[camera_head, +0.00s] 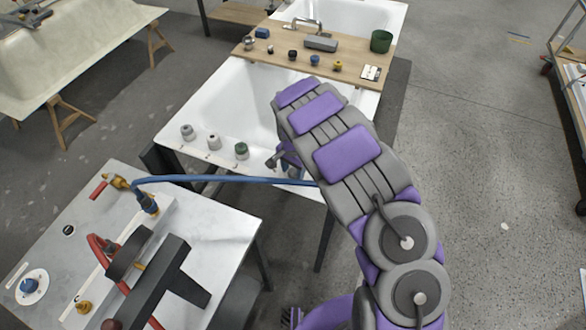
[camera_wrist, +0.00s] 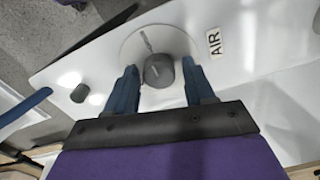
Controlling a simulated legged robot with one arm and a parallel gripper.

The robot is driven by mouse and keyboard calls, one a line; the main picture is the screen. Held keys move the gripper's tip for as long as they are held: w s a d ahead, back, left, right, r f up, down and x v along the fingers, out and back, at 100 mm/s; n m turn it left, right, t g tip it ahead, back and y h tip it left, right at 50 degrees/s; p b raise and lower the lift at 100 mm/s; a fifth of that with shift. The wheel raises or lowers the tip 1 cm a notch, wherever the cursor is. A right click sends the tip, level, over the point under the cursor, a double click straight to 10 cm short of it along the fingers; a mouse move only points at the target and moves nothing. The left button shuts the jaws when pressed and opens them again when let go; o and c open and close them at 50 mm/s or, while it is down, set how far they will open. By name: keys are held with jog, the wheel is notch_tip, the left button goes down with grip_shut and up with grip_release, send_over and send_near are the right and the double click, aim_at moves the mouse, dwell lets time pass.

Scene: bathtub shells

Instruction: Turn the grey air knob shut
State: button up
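The grey air knob (camera_wrist: 158,71) sits on a round pale disc (camera_wrist: 185,42) on a white surface, beside a label reading AIR (camera_wrist: 214,43) in the wrist view. My gripper (camera_wrist: 160,65) is open, with one blue finger on each side of the knob. Gaps show between both fingers and the knob. In the head view my arm reaches over the near end of a white tub, and I cannot make out the air knob there.
A small dark knob (camera_wrist: 79,93) stands left of my gripper. A blue hose (camera_head: 225,180) runs from the workbench (camera_head: 215,240) to behind my arm. A wooden board (camera_head: 265,55) with small items spans the tub.

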jog(key=c, duration=0.8)
jog(key=shift+r+n+p, duration=0.1)
jog(key=shift+n+p, duration=0.3)
jog(key=shift+p, duration=0.05)
jog(key=n+p, duration=0.2)
jog(key=p, duration=0.1)
jog(key=shift+r+n, duration=0.15)
jog(key=shift+n, duration=0.25)
jog(key=n+p, duration=1)
jog(key=shift+n+p, duration=0.35)
jog(key=shift+n, duration=0.05)
jog(key=n+p, duration=0.3)
jog(key=shift+w+n, duration=0.15)
jog(key=shift+n, duration=0.15)
jog(key=shift+p, duration=0.35)
